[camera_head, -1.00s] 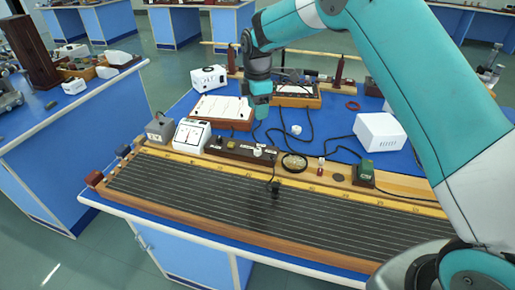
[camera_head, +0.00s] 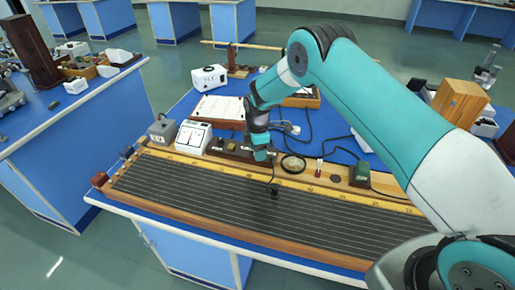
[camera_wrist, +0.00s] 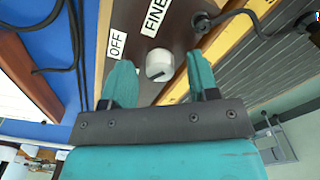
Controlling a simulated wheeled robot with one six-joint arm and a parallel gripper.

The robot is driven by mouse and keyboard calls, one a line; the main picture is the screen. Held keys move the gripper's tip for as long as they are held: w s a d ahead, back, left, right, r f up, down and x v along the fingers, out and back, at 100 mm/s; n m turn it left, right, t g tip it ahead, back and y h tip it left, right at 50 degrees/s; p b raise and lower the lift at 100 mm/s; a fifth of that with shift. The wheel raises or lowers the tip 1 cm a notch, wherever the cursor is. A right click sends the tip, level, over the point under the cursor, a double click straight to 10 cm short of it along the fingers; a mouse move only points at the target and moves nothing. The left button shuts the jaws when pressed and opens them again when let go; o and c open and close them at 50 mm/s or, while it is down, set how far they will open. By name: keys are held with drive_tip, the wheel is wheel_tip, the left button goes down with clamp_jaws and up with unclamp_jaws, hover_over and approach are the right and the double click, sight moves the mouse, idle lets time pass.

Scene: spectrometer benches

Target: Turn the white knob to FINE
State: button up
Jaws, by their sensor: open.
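The white knob (camera_wrist: 159,65) sits on a dark brown panel (camera_wrist: 168,40) in the wrist view. A FINE label (camera_wrist: 154,17) and an OFF label (camera_wrist: 116,43) lie beside it on the panel. My gripper (camera_wrist: 162,78) is open, with one teal finger on each side of the knob and visible gaps between. In the head view my gripper (camera_head: 262,155) is down over the dark panel strip (camera_head: 232,149), and it hides the knob there. I cannot tell the knob's pointing direction.
A long ribbed board (camera_head: 215,193) lies in front of the panel. A white meter (camera_head: 192,138) stands left of it, a round dial (camera_head: 293,163) and a green block (camera_head: 360,174) right. A black cable (camera_wrist: 244,14) runs close to the right finger.

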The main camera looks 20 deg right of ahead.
drive_tip(key=c, duration=0.9)
drive_tip(key=shift+c, duration=0.2)
